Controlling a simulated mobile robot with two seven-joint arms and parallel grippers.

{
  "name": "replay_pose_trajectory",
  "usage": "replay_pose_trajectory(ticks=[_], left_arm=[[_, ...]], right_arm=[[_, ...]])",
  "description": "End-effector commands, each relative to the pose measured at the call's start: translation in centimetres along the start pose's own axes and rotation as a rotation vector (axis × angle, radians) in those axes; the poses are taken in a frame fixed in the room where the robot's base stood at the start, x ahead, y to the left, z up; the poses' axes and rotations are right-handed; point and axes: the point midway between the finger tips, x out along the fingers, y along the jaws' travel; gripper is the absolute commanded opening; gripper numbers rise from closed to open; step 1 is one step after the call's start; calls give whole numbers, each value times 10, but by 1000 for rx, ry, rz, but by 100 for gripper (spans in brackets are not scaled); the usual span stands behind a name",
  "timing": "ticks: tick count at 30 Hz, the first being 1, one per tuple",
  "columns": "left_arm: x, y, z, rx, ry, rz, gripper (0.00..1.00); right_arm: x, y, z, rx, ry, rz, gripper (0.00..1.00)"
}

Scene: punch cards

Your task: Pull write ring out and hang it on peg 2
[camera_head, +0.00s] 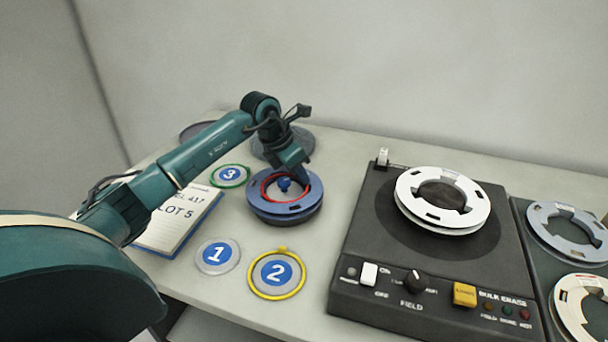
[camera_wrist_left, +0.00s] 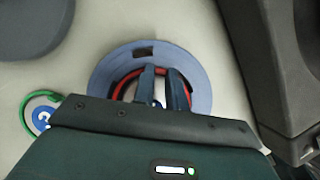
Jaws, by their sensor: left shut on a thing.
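The red write ring (camera_head: 265,191) lies in the middle of a blue tape reel (camera_head: 256,204), around a small blue knob (camera_head: 284,184). My left gripper (camera_head: 303,177) reaches down from behind onto the reel and is shut on the red ring. The wrist view shows my left fingers (camera_wrist_left: 163,76) at the red ring (camera_wrist_left: 121,83) inside the blue reel (camera_wrist_left: 103,76); the exact contact is partly hidden. Peg 2 (camera_head: 277,272) is a blue numbered disc with a yellow ring around it, in front of the reel. My right gripper is not in view.
Peg 1 (camera_head: 217,256) is left of peg 2, and peg 3 (camera_head: 230,175), with a green ring, is left of the reel. A notebook (camera_head: 176,222) lies at left. A dark bulk-erase machine (camera_head: 346,292) with a white reel (camera_head: 411,189) stands at right.

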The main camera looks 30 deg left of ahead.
Motion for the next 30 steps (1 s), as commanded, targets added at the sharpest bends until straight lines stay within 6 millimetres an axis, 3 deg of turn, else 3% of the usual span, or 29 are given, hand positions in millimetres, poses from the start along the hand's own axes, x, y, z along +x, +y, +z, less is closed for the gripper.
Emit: replay_pose_trajectory(ticks=[30], left_arm=[[-8,0,4,-1,-1,0,0]], right_arm=[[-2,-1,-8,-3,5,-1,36]])
